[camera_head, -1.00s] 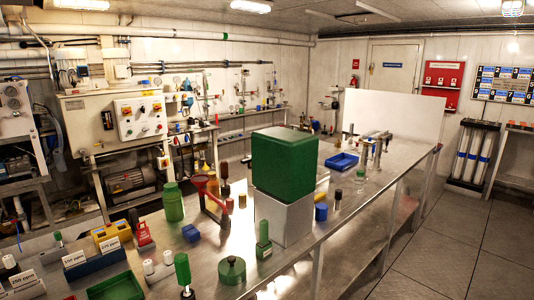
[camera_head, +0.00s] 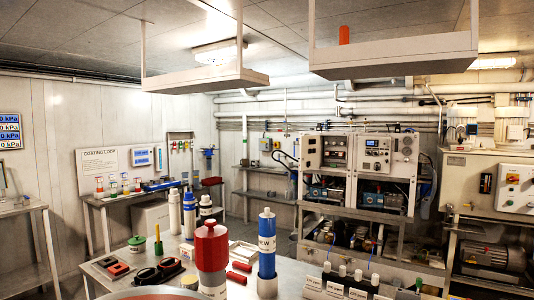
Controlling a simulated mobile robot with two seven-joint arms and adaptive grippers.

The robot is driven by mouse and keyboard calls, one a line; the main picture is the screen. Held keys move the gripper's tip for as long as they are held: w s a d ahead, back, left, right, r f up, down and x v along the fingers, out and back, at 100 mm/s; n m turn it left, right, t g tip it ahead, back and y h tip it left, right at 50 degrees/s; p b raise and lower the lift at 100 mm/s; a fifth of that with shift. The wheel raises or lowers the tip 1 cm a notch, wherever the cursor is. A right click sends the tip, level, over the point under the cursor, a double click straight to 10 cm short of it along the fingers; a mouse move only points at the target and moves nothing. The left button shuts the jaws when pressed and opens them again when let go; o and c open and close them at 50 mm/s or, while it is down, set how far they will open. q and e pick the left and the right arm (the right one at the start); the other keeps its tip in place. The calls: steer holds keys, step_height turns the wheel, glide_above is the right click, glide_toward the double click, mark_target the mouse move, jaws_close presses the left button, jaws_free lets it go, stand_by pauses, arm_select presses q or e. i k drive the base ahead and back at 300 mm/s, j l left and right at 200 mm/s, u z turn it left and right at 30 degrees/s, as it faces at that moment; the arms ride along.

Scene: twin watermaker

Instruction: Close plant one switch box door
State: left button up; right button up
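A white switch box (camera_head: 515,188) with coloured knobs on its front is at the right edge, mounted on a cream cabinet (camera_head: 464,180) above a motor. Its right side is cut off by the frame. A second unit (camera_head: 357,160) with dark gauges and a small screen stands left of it against the back wall. I cannot tell which is the plant one switch box, and no door is seen standing clearly open. Neither of my grippers shows in this view.
A metal bench (camera_head: 230,285) in front holds a red canister (camera_head: 211,250), a blue-and-white cylinder (camera_head: 267,245) and several small bottles. A side table (camera_head: 120,196) stands at the left wall. Two white shelves (camera_head: 205,80) hang from the ceiling. The bench blocks the near floor.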

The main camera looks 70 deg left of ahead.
mark_target(309, 145)
steer(key=u, duration=1.65)
steer(key=i+j+u, duration=0.1)
steer(key=j+u, duration=0.2)
steer(key=j, duration=0.15)
steer(key=i+j+u, duration=0.1)
steer(key=j+u, duration=0.25)
steer(key=i+j+u, duration=0.4)
steer(key=j, duration=0.15)
steer(key=i+j+u, duration=0.25)
steer(key=j+u, duration=0.2)
steer(key=i+j+u, duration=0.5)
steer(key=i+u, duration=0.45)
steer(key=i, duration=1.4)
steer(key=i+z, duration=0.45)
steer(key=i, duration=0.15)
steer(key=i+j+z, duration=0.4)
steer(key=i, duration=0.15)
steer(key=i+l+z, duration=0.15)
steer(key=z, duration=0.3)
steer(key=i+z, duration=0.65)
steer(key=z, duration=0.3)
steer(key=i+l+z, duration=0.1)
steer(key=i+z, duration=0.3)
steer(key=i, duration=0.25)
steer(key=i+j+z, duration=0.1)
steer(key=i+z, duration=0.25)
steer(key=i, duration=0.3)
